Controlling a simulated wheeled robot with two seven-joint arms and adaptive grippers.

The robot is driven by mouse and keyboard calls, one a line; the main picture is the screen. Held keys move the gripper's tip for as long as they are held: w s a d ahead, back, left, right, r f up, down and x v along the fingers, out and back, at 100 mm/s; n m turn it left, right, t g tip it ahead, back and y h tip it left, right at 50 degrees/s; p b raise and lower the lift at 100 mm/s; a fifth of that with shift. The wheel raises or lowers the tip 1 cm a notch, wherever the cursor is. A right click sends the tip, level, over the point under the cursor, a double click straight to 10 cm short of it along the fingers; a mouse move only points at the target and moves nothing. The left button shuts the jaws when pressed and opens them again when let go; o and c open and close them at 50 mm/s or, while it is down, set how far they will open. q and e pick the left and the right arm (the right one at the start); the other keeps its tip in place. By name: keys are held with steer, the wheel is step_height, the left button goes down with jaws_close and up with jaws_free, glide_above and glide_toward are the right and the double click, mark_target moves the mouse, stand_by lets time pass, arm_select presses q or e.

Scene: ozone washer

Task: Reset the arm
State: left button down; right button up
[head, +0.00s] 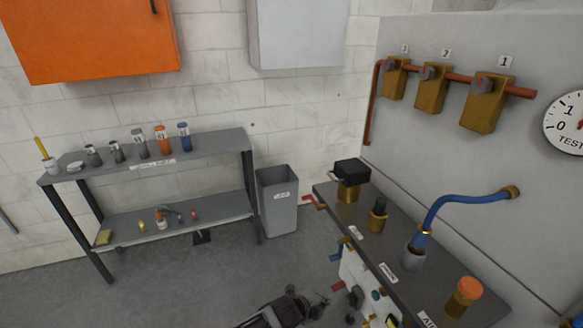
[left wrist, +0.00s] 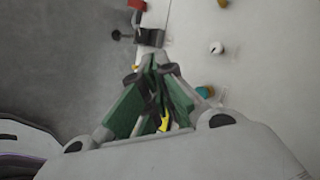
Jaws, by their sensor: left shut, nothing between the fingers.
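My left gripper (head: 308,300) shows at the bottom of the head view, low in front of the washer's control panel (head: 352,268). In the left wrist view the left gripper (left wrist: 152,62) has its green-padded fingers brought together at the tips, with nothing seen held between them. The light panel face (left wrist: 255,60) with its knobs lies beyond and to the right of the fingers there. My right gripper is in neither view.
The grey washer top (head: 400,262) carries brass fittings and a blue hose (head: 450,200). A shelf (head: 205,150) with bottles stands at the left. A grey bin (head: 279,200) stands between. Open floor (head: 190,285) lies left of the gripper.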

arm_select(q)
steer(key=shift+w+a+f, duration=0.1)
steer(key=shift+a, duration=0.5)
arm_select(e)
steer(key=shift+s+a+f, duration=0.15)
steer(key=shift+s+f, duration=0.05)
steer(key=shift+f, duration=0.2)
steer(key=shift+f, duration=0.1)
